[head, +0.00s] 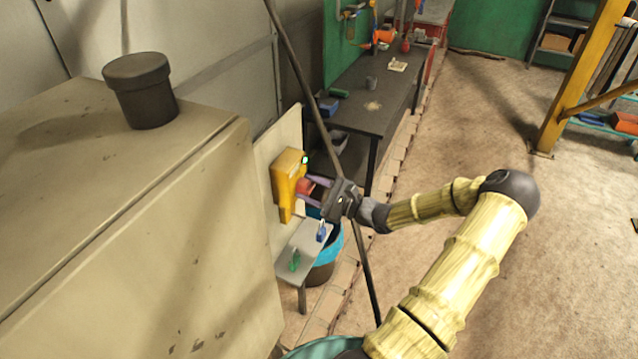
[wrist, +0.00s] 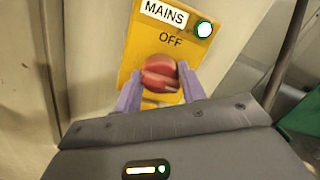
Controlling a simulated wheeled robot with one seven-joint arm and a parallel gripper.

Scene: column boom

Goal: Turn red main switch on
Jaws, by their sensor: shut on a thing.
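The red main switch (wrist: 160,73) is a round knob on a yellow box (wrist: 130,62) with the labels "MAINS" and "OFF". A green-white round lamp (wrist: 204,29) sits at the box's upper right. In the head view the yellow box (head: 288,172) is fixed to a pale upright panel, and the red knob (head: 304,187) faces right. My gripper (wrist: 160,92) has its two purple fingers on either side of the knob, shut on it. My gripper also shows in the head view (head: 314,188), reaching the knob from the right. The knob's lower part is partly hidden.
A large beige cabinet (head: 190,250) stands at the left, with a dark cap on top. A small grey shelf (head: 302,250) below the box holds a blue and a green item. A dark thin pole (head: 300,80) slants close by my gripper. Open floor lies at the right.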

